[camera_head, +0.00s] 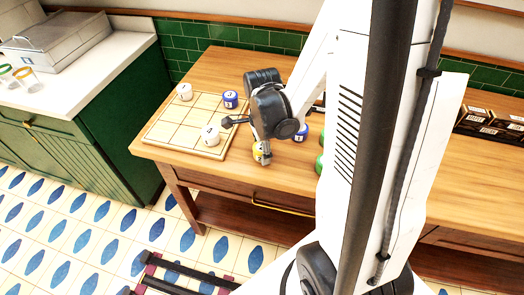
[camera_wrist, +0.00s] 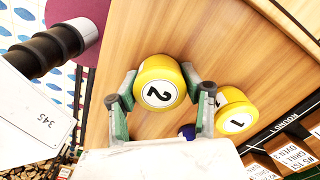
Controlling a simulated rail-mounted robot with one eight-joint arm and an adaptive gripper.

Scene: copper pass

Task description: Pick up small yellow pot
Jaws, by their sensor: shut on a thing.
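A yellow pot marked 2 (camera_wrist: 158,82) sits between the two fingers of my gripper (camera_wrist: 160,76) in the wrist view, and the fingers are shut on its sides. In the head view, a yellow pot (camera_head: 257,152) shows in part beside my gripper (camera_head: 263,160), near the front edge of the wooden table. I cannot tell whether the held pot touches the table. A second yellow pot marked 1 (camera_wrist: 234,112) stands just right of my gripper in the wrist view, partly hidden by a finger.
Another blue pot (camera_head: 301,133) and green pots (camera_head: 319,163) stand right of my gripper. Labelled dark boxes (camera_head: 490,122) line the right back.

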